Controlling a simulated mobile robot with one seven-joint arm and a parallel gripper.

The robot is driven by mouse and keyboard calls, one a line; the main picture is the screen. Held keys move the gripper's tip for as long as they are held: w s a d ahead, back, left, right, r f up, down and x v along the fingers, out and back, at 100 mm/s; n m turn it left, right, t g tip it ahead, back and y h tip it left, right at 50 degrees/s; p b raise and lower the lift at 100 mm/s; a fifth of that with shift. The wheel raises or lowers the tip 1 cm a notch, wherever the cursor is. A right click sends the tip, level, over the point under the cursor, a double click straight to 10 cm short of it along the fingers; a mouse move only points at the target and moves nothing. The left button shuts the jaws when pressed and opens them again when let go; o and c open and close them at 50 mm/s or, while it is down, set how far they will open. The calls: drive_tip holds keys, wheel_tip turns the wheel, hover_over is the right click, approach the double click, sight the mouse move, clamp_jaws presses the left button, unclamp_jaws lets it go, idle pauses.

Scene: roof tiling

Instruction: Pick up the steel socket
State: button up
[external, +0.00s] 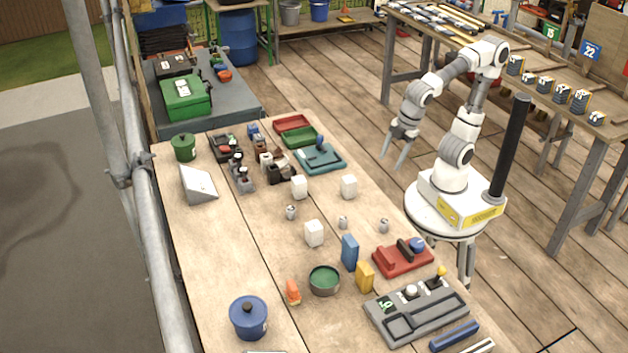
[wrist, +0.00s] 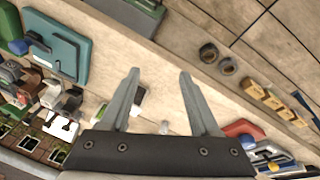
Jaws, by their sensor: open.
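Several small grey metal pieces that look like sockets stand on the workbench in the external view: one (external: 291,212) by the white cubes, one (external: 343,222) mid-bench and one (external: 384,225) nearer the right edge. I cannot tell which of them is the steel socket. My gripper (external: 393,160) is open and empty, pointing down beyond the bench's right edge, apart from all of these. In the wrist view my open gripper (wrist: 160,74) has its two fingers spread. No socket is clearly recognisable there.
White cubes (external: 314,233), a blue block (external: 350,252), a yellow block (external: 365,276) and a red holder (external: 402,258) stand near the metal pieces. A teal tray (external: 320,158) lies farther back, and it also shows in the wrist view (wrist: 68,44).

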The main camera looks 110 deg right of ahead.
drive_tip(key=w+a+r+n+g+h+p, duration=0.2)
drive_tip(key=w+a+n+h+p, duration=0.5)
drive_tip(key=w+a+n, duration=0.5)
drive_tip(key=n+t+h+p, duration=0.4)
drive_tip(key=n+t+p, duration=0.1)
drive_tip(key=n+p, duration=0.1)
approach(346, 222)
drive_tip(key=b+x, duration=0.2)
drive_tip(key=x, duration=0.9)
drive_tip(key=shift+d, duration=0.2)
clamp_jaws()
